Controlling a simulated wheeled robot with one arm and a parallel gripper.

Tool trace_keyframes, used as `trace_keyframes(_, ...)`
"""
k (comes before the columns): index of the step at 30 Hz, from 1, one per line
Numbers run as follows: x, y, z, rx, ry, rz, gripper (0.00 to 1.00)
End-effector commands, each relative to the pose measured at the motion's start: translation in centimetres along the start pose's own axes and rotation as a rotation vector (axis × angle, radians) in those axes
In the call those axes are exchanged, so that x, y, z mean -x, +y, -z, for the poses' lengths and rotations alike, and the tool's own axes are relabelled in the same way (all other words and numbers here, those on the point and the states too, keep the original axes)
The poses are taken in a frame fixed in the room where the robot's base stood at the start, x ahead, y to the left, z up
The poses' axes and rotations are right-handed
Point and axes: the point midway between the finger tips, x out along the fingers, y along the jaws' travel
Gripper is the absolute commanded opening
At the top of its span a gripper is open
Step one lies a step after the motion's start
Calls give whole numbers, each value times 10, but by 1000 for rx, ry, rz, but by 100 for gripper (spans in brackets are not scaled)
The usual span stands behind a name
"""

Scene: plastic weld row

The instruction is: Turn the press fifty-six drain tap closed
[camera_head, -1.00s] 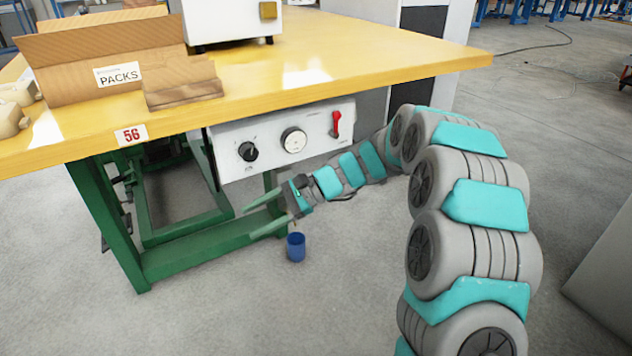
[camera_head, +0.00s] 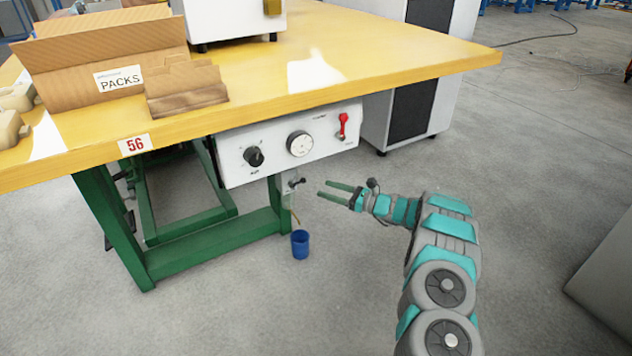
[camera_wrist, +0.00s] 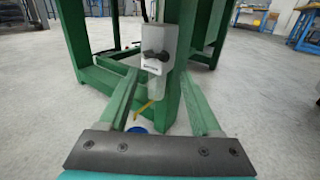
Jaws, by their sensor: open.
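The drain tap (camera_head: 292,183) is a small grey unit with a dark handle on the green leg of the bench marked 56. In the wrist view the tap (camera_wrist: 157,55) is straight ahead, its dark handle lying crosswise above a small label. A thin yellow tube (camera_wrist: 146,107) runs down from it. A blue cup (camera_head: 300,244) stands on the floor beneath; only a bit of it shows in the wrist view. My gripper (camera_head: 324,189) is open and empty, just right of the tap in the head view, fingers pointing at it and apart from it.
The white control panel (camera_head: 289,143) with a black knob, dial and red switch hangs under the yellow bench top (camera_head: 400,66), above the tap. Green frame bars (camera_head: 205,240) lie left of it.

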Motion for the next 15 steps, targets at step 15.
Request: trace_keyframes(15, -58, -4, 1, 0, -4, 7, 65)
